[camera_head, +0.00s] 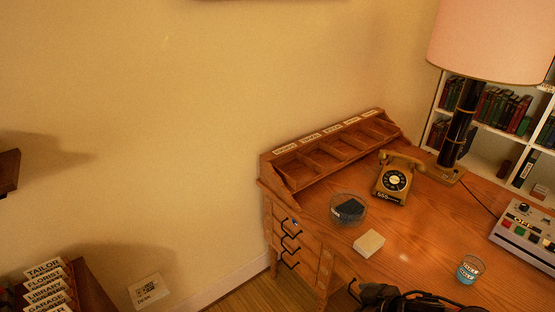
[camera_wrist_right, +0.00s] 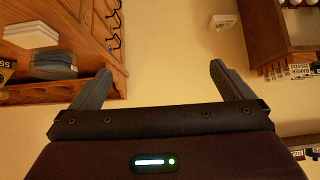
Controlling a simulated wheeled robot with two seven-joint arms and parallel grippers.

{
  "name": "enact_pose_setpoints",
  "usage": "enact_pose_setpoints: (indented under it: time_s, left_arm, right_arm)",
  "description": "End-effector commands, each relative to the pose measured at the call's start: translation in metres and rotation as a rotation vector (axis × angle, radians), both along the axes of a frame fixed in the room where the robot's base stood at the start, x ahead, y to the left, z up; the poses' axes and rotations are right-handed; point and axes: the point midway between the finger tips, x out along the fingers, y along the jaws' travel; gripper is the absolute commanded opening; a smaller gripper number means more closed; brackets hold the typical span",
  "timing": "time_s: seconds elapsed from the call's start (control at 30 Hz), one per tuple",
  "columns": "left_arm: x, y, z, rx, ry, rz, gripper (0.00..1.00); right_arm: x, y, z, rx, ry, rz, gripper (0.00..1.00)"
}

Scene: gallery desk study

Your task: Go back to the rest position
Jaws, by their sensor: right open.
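My right gripper (camera_wrist_right: 160,74) is open, with its two grey fingers spread wide and only the plain yellow wall showing between them. Nothing is held in it. In the head view, dark parts of one of my arms show at the bottom edge, in front of the wooden desk (camera_head: 420,225); the fingers cannot be made out there. My left gripper is not in view.
On the desk are a glass bowl (camera_head: 349,209) with a dark item, a pale block (camera_head: 369,244), a telephone (camera_head: 394,179), a glass (camera_head: 470,269), a lamp (camera_head: 459,125) and a button console (camera_head: 527,232). A label rack (camera_head: 45,285) stands lower left. Wall space between is clear.

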Motion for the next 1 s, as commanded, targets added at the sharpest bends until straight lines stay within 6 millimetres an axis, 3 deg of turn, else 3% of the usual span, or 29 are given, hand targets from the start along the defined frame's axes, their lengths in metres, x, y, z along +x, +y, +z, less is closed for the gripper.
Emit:
enact_pose_setpoints:
  time_s: [0.17,0.37,0.47,0.63,0.77,0.87,1.0]
  left_arm:
    - [-0.008,0.001,-0.003,0.002,0.012,-0.001,0.36]
    - [0.008,0.000,-0.005,0.000,-0.010,-0.001,0.36]
    - [0.011,0.000,-0.007,0.000,-0.014,-0.001,0.36]
    - [0.003,0.003,-0.013,0.004,-0.004,-0.003,0.36]
    - [-0.001,0.004,-0.018,0.005,0.003,-0.003,0.36]
    - [-0.001,0.004,-0.022,0.005,0.003,-0.003,0.36]
    - [-0.001,0.004,-0.026,0.006,0.003,-0.001,0.36]
  right_arm:
    - [0.011,-0.014,-0.027,0.011,0.016,-0.054,1.00]
    - [0.020,-0.036,-0.073,0.023,0.047,-0.136,1.00]
    - [0.022,-0.050,-0.106,0.025,0.069,-0.187,1.00]
    - [0.008,-0.077,-0.185,0.011,0.131,-0.294,1.00]
    - [-0.029,-0.096,-0.269,-0.026,0.210,-0.388,1.00]
    - [-0.074,-0.103,-0.331,-0.072,0.282,-0.441,1.00]
    - [-0.152,-0.100,-0.404,-0.149,0.394,-0.481,1.00]
